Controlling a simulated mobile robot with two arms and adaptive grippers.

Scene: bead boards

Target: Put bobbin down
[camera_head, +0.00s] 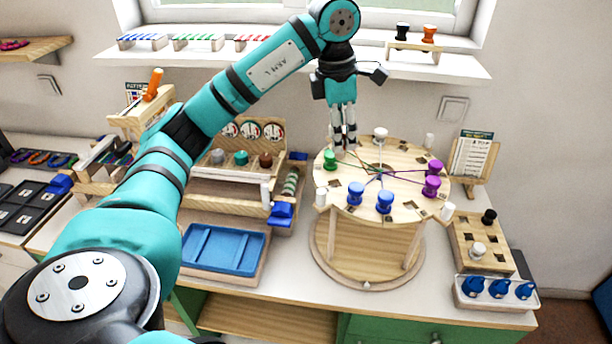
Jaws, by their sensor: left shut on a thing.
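My left gripper (345,138) points down over the back left part of a round wooden disc (405,154) on a stand. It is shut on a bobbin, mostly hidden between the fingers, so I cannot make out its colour. A green bobbin (330,161) stands on the disc just below and left of the fingertips. Also on the disc are a white bobbin (380,135) at the back, two purple bobbins (434,167) (431,187) at the right and two blue bobbins (384,201) (355,193) at the front. Threads run across the disc's middle. My right gripper is out of view.
A wooden block (488,246) with a black and a white bobbin stands right of the disc, behind a white tray (497,302) of blue bobbins. A blue tray (222,250) lies front left. A shelf (440,62) runs behind my arm. A card stand (470,160) is back right.

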